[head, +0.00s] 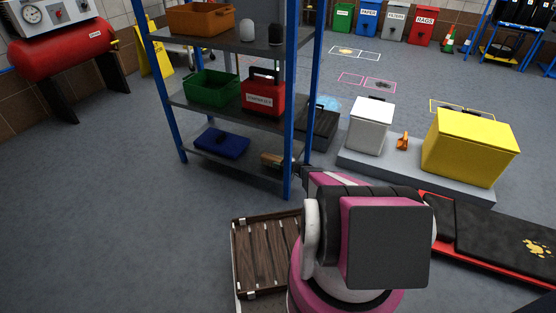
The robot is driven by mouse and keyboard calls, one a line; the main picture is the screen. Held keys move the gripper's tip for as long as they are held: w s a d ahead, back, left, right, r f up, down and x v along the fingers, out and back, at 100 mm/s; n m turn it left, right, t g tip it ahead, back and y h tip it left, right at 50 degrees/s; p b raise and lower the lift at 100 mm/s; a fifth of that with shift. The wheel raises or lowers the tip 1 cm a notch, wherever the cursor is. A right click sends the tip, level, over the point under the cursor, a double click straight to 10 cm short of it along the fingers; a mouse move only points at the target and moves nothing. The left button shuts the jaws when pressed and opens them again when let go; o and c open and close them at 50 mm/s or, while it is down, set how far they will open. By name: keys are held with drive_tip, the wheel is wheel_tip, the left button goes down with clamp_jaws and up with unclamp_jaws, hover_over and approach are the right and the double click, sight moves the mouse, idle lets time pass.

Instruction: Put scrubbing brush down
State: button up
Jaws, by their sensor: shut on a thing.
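A small tan scrubbing brush (271,160) shows at the right end of the blue shelf unit's lowest board (240,174). My gripper (301,170) reaches in from the right beside the front right post and is shut on the brush. The fingertips are small and partly hidden by the post and my own pink and black arm. I cannot tell whether the brush touches the board or is just above it.
Blue posts (290,150) edge the shelf. A wooden slatted crate (266,255) stands in front. A grey platform (415,178) holds a white box (371,127) and yellow box (470,146).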

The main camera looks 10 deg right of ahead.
drive_tip(key=shift+a+f, duration=0.1)
drive_tip(key=shift+f, duration=0.05)
drive_tip(key=o, duration=1.1)
drive_tip(key=shift+s, duration=0.15)
drive_tip(key=v, duration=1.2)
